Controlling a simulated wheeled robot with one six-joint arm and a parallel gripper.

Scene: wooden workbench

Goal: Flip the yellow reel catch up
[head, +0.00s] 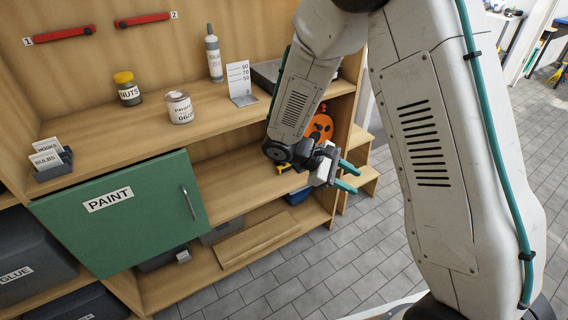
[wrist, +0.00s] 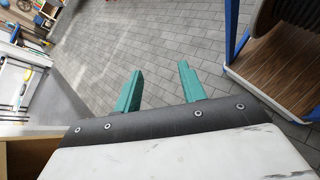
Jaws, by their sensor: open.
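My gripper (head: 354,180) is held out in front of the shelf unit's right end, its two teal fingers apart with nothing between them. In the wrist view the fingers (wrist: 160,72) point over bare paved floor. A large dark reel (wrist: 294,18) in a blue frame stands at the upper right of the wrist view, cut off by the edge and apart from my fingers. I cannot make out a yellow catch on it. A small yellow part (head: 282,168) shows beside my wrist in the head view; I cannot tell what it is.
The green PAINT door (head: 140,225) covers part of the middle shelf. An orange object (head: 320,127) is behind my wrist. Paved floor (head: 300,275) lies open.

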